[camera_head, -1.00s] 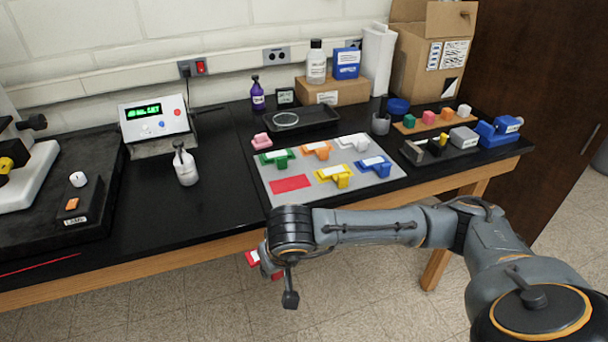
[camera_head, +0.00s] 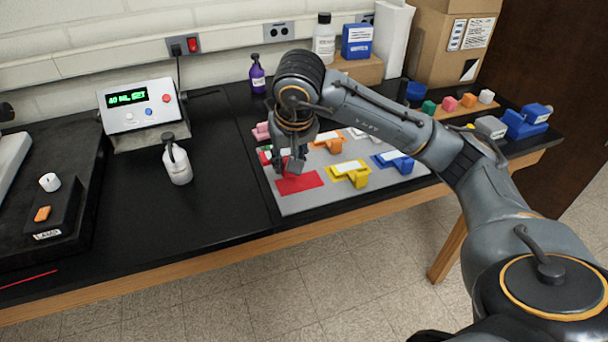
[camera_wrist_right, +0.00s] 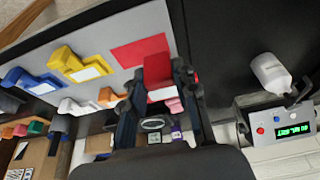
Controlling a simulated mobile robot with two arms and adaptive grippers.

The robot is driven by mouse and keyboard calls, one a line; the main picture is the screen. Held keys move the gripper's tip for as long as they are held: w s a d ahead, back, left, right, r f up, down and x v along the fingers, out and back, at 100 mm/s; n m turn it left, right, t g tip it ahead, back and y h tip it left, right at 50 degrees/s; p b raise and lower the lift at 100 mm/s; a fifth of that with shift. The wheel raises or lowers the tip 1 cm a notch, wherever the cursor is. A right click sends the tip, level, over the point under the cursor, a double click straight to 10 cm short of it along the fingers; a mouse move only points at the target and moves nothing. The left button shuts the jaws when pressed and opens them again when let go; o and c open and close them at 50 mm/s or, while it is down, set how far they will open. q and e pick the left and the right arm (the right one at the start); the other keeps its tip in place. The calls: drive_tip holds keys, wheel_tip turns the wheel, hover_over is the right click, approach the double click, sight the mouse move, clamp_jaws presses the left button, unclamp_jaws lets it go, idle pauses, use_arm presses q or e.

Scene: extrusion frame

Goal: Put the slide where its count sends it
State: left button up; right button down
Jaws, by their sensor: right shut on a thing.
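My right gripper (camera_head: 290,158) is over the left part of the grey mat (camera_head: 330,200), near the red rectangle (camera_head: 300,182). In the right wrist view my right gripper (camera_wrist_right: 158,82) is shut on a red piece (camera_wrist_right: 157,68); its fingers hide part of it. The red rectangle (camera_wrist_right: 140,52) lies beside it in that view. A yellow piece (camera_head: 350,174), a blue piece (camera_head: 393,162), an orange piece (camera_head: 329,142) and a partly hidden white piece (camera_head: 358,134) sit on the mat. I cannot single out a slide. My left gripper is not in view.
A white bottle (camera_head: 177,165) stands near the display box (camera_head: 140,108), which reads "40 ML SET". A pink piece (camera_head: 261,131) lies behind the mat. A rack with coloured blocks (camera_head: 450,106) and a blue device (camera_head: 525,122) are at right. The bench between bottle and mat is clear.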

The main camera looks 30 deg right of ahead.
drive_tip(key=d+f, duration=0.1)
drive_tip(key=f, duration=0.1)
drive_tip(key=w+d+f, duration=0.1)
drive_tip(key=d+f, duration=0.1)
drive_tip(key=shift+d+f+p, duration=0.25)
drive_tip(key=shift+d+p, duration=0.05)
drive_tip(key=shift+p, duration=0.1)
drive_tip(key=shift+d+f, duration=0.2)
drive_tip(key=shift+f, duration=0.1)
drive_tip(key=shift+d+f, duration=0.15)
drive_tip(key=shift+f, duration=0.05)
wheel_tip(320, 180, down, 3)
drive_tip(key=shift+d+r+p, duration=0.1)
drive_tip(key=shift+d+p, duration=0.05)
drive_tip(key=shift+p, duration=0.65)
drive_tip(key=shift+w+f, duration=0.1)
drive_tip(key=shift+f, duration=0.25)
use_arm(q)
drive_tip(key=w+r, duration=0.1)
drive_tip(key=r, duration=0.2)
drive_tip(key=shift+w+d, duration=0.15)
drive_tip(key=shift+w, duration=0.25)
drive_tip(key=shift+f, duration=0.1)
